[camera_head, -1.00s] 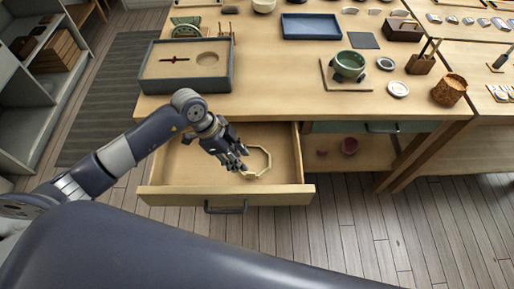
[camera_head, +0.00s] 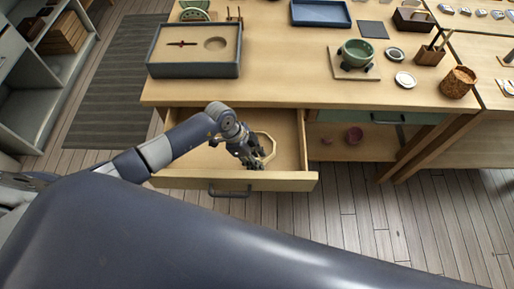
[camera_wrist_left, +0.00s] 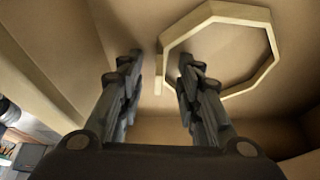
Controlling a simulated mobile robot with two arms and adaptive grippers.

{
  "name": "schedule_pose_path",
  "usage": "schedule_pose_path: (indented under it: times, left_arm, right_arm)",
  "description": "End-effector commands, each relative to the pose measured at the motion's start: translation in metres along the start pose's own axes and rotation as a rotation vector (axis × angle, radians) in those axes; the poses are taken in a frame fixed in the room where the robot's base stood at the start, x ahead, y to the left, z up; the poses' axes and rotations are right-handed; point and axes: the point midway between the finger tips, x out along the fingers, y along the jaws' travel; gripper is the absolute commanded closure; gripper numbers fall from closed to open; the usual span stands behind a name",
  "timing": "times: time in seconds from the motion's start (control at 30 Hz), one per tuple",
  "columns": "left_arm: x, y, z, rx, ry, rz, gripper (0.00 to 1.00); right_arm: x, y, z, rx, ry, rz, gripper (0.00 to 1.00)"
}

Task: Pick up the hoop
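The hoop (camera_head: 273,146) is a pale wooden, many-sided ring lying in the open drawer (camera_head: 185,180). In the left wrist view the hoop (camera_wrist_left: 238,13) is at the upper right, with part of its near side hidden by a finger. My left gripper (camera_head: 257,162) is down in the drawer at the hoop's near left side. In the left wrist view my left gripper (camera_wrist_left: 161,62) is open, and the hoop's left side shows between its fingertips. I cannot tell whether the fingers touch it. My right gripper is not in view.
The drawer's front wall and side walls stand close around my left gripper. The tabletop (camera_head: 290,90) overhangs behind it, with a grey-rimmed tray (camera_head: 165,70) and a green bowl (camera_head: 357,52) on top.

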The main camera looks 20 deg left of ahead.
Motion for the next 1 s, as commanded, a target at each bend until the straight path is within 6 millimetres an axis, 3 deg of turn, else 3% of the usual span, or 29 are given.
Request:
schedule_pose_path:
  times: [0.17, 0.33, 0.77, 1.0]
  left_arm:
    - [0.000, 0.000, 0.000, 0.001, 0.000, -0.001, 0.68]
    - [0.000, 0.000, 0.000, 0.001, 0.000, 0.000, 1.00]
    - [-0.005, -0.001, -0.002, 0.001, 0.001, -0.001, 1.00]
    - [-0.044, -0.002, -0.018, 0.004, 0.002, -0.005, 1.00]
  right_arm:
    - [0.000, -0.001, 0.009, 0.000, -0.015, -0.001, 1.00]
    - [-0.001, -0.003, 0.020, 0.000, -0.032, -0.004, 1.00]
    - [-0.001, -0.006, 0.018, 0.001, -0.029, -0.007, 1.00]
    - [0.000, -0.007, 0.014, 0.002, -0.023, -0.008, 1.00]
